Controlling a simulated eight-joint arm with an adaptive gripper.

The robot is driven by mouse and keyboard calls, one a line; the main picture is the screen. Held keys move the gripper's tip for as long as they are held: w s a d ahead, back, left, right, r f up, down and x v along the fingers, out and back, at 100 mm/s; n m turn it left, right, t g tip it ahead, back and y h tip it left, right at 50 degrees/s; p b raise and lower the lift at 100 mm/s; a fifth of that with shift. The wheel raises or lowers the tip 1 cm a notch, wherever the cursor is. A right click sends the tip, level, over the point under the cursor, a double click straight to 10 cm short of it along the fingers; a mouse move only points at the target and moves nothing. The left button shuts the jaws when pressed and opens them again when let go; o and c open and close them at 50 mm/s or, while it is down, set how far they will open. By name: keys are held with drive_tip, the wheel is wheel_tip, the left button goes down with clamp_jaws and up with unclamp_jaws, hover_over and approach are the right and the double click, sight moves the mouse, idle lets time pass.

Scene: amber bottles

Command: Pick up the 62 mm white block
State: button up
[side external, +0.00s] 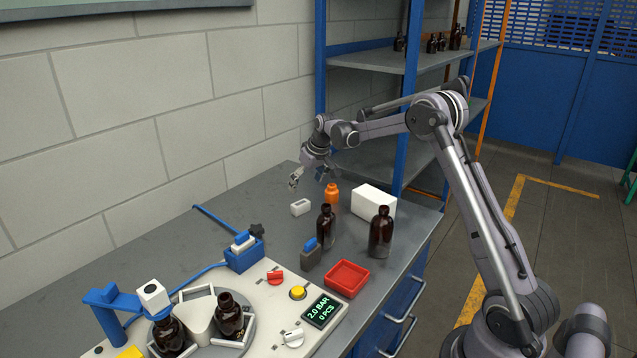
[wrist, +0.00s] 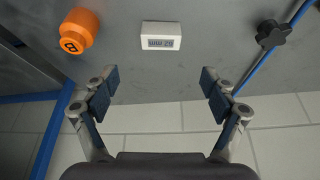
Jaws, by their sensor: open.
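The small white block (side external: 300,207) lies on the grey bench near the wall. In the wrist view the white block (wrist: 161,36) shows a label reading "62 mm" upside down. My gripper (side external: 296,178) is above the bench, up and slightly left of the block in the side view. In the wrist view my gripper (wrist: 160,85) is open and empty, its two fingers spread wide, with the block ahead of them and between their lines. The block is apart from the fingers.
An orange bottle (wrist: 79,30) stands left of the block in the wrist view. Amber bottles (side external: 381,232), a white box (side external: 373,201) and a red tray (side external: 346,279) are nearby. The wall is close behind.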

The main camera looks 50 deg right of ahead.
sight(300, 203)
drive_tip(key=x, duration=0.4)
drive_tip(key=shift+w+f, duration=0.1)
drive_tip(key=shift+f, duration=0.25)
drive_tip(key=shift+s+x, duration=0.15)
drive_tip(key=shift+x, duration=1.15)
drive_tip(key=shift+s+x, duration=0.15)
drive_tip(key=shift+x, duration=1.1)
drive_tip(key=shift+a+f, duration=0.1)
drive_tip(key=shift+f, duration=0.05)
drive_tip(key=c, duration=1.3)
